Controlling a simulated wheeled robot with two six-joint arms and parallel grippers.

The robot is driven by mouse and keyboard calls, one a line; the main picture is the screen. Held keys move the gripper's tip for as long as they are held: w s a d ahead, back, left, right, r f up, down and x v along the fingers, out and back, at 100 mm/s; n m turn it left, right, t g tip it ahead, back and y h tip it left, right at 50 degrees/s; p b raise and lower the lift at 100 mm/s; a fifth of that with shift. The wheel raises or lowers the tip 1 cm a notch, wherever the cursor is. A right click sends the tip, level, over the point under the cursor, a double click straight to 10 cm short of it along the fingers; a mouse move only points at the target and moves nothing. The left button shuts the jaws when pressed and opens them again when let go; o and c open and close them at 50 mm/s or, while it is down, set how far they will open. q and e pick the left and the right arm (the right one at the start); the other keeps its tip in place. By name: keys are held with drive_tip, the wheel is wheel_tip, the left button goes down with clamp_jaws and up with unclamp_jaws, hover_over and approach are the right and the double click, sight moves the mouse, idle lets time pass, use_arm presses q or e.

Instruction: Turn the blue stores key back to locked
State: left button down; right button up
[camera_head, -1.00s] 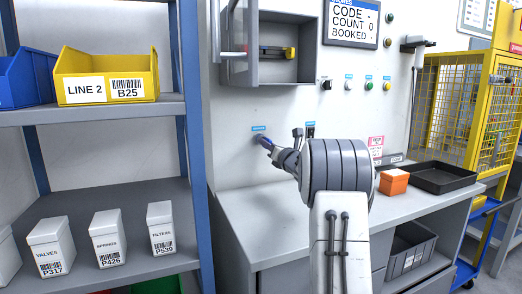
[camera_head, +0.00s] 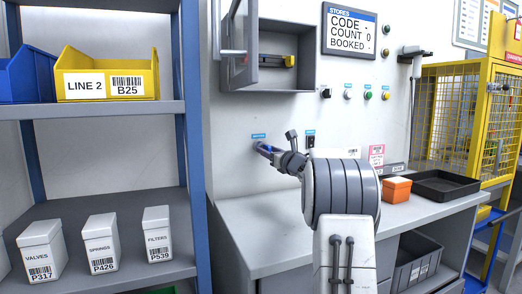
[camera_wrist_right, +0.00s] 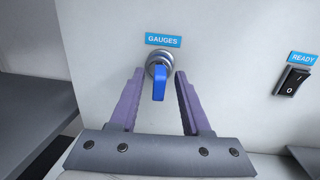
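A blue key (camera_wrist_right: 159,84) sits in a round metal lock on the pale wall panel, its grip hanging straight down. The blue label (camera_wrist_right: 164,41) above it reads GAUGES; no label reading STORES shows at this key. My right gripper (camera_wrist_right: 159,75) is open, with one purple-grey finger on each side of the key and a gap to it on both sides. In the head view my right gripper (camera_head: 265,147) reaches the panel just under a small blue label (camera_head: 258,135), and the key is hard to make out there. My left gripper is not in view.
A black READY rocker switch (camera_wrist_right: 292,80) is right of the key. A display headed STORES (camera_head: 350,29), an open cabinet (camera_head: 270,75) and several knobs are higher up. An orange box (camera_head: 396,189) and black tray (camera_head: 445,184) stand on the bench; a shelf (camera_head: 95,110) is at left.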

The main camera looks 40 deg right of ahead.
drive_tip(key=shift+s, duration=0.1)
drive_tip(key=s+a+b, duration=0.1)
drive_tip(key=s, duration=0.9)
drive_tip(key=shift+a+f, duration=0.2)
drive_tip(key=shift+f, duration=0.15)
drive_tip(key=shift+s, duration=0.15)
